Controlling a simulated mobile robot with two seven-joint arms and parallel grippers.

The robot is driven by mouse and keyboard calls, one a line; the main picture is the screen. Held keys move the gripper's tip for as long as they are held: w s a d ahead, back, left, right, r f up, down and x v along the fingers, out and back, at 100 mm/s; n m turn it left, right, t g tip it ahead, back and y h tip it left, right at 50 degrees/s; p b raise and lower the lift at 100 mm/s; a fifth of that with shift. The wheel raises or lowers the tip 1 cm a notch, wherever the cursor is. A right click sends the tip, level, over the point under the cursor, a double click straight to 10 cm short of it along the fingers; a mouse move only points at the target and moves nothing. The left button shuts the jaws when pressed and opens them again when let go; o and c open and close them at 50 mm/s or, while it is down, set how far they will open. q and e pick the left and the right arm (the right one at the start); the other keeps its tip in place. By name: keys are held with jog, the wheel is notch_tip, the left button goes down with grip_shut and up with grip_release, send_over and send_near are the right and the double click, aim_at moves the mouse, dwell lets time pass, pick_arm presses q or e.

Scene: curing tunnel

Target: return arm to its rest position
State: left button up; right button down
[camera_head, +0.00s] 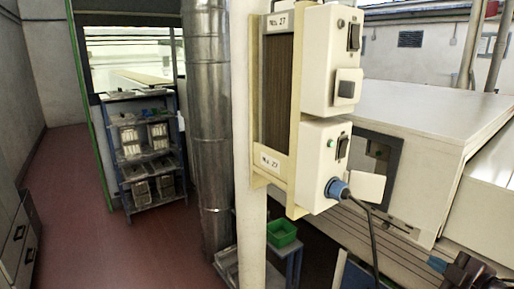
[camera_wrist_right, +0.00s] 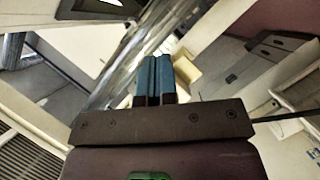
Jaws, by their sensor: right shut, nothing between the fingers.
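My right gripper (camera_head: 437,264) shows at the lower right edge of the head view, in front of the large cream machine (camera_head: 425,115). It also shows in the right wrist view (camera_wrist_right: 155,72), where its two blue fingers lie side by side. It is shut with nothing between the fingers. It appears apart from the things around it. Most of my right arm is outside the head view. My left gripper is not in view.
A cream control box (camera_head: 326,165) with switches and a blue plug (camera_head: 337,189) is mounted on a white post. A metal duct (camera_head: 208,130) stands left of it. A blue shelf rack (camera_head: 145,150) and a green bin (camera_head: 282,233) stand farther back. Red floor at left is clear.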

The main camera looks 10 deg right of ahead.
jog(key=s+a+f+m+g+h, duration=0.1)
jog(key=s+a+f+m, duration=0.2)
jog(key=f, duration=0.6)
jog(key=s+a+f+m+g, duration=0.1)
jog(key=s+a+f+m, duration=0.25)
jog(key=f, duration=0.55)
jog(key=s+a+f+m, duration=0.1)
jog(key=a+f, duration=0.3)
jog(key=a, duration=0.3)
jog(key=s+a+f+m+g, duration=0.1)
jog(key=a+f+m, duration=0.1)
jog(key=a, duration=0.5)
jog(key=shift+s+a+f+y, duration=0.3)
jog(key=shift+s+a+f, duration=0.05)
jog(key=shift+f, duration=0.55)
jog(key=shift+m, duration=0.25)
jog(key=shift+w+a, duration=0.1)
